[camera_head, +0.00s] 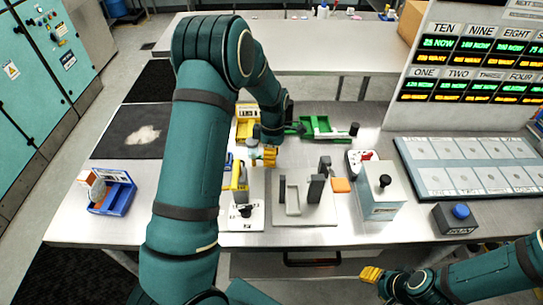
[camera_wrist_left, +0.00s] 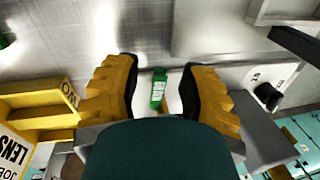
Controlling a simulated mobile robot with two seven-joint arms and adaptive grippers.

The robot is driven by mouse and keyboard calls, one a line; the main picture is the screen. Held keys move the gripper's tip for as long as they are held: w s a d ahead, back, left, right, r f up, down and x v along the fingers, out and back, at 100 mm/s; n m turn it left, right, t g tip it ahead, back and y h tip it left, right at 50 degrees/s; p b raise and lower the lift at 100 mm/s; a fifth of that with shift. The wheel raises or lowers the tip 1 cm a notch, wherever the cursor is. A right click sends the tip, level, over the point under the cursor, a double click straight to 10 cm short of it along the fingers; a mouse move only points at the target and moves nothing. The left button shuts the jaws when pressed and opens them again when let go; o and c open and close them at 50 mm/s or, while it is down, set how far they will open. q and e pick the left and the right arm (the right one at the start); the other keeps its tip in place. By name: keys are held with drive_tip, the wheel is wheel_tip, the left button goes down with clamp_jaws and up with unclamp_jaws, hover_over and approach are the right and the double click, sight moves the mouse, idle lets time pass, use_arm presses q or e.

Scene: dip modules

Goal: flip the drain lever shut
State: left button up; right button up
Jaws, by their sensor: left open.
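I cannot tell for certain which part is the drain lever. A green tray (camera_head: 318,127) with a bar ending in a black knob (camera_head: 353,129) lies beyond my left gripper. My left gripper (camera_head: 263,156), with yellow fingertips, is over the table's middle. In the left wrist view its fingers (camera_wrist_left: 160,90) are apart, and a small green labelled piece (camera_wrist_left: 158,90) shows between them. I cannot tell whether they touch it. A white plate (camera_head: 243,222) with a black knob and a yellow part stands in front. My right gripper (camera_head: 371,274) is low at right, its opening unclear.
A grey fixture with dark posts (camera_head: 317,188) stands right of my left gripper. A box with a black knob (camera_head: 381,197) and a blue button (camera_head: 461,211) are farther right. A yellow bin (camera_head: 247,124) is behind; a blue holder (camera_head: 116,197) is left.

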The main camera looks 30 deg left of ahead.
sight(261, 178)
use_arm(q)
drive_tip(key=shift+o, duration=0.2)
clamp_jaws()
drive_tip(key=shift+s, duration=0.1)
drive_tip(key=shift+s+d+f, duration=0.1)
drive_tip(key=shift+s+d+m, duration=0.15)
drive_tip(key=shift+s+m, duration=0.1)
drive_tip(key=shift+m, duration=0.4)
drive_tip(key=shift+s+d+m, duration=0.1)
drive_tip(key=shift+s+m, duration=0.15)
drive_tip(key=shift+m, duration=0.4)
drive_tip(key=m, duration=0.1)
drive_tip(key=s+m, duration=0.1)
drive_tip(key=shift+s+d+m+y, duration=0.2)
drive_tip(key=shift+m+y, duration=0.1)
drive_tip(key=shift+y, duration=0.1)
drive_tip(key=s+m, duration=0.1)
drive_tip(key=m, duration=0.1)
drive_tip(key=shift+s+m, duration=0.1)
drive_tip(key=shift+m, duration=0.2)
drive_tip(key=shift+s+a+m+y, duration=0.2)
drive_tip(key=shift+s+m, duration=0.3)
drive_tip(key=shift+m, duration=0.55)
drive_tip(key=shift+s+a+m+y, duration=0.15)
drive_tip(key=shift+s+m, duration=0.35)
drive_tip(key=shift+m, duration=0.55)
drive_tip(key=shift+d, duration=0.1)
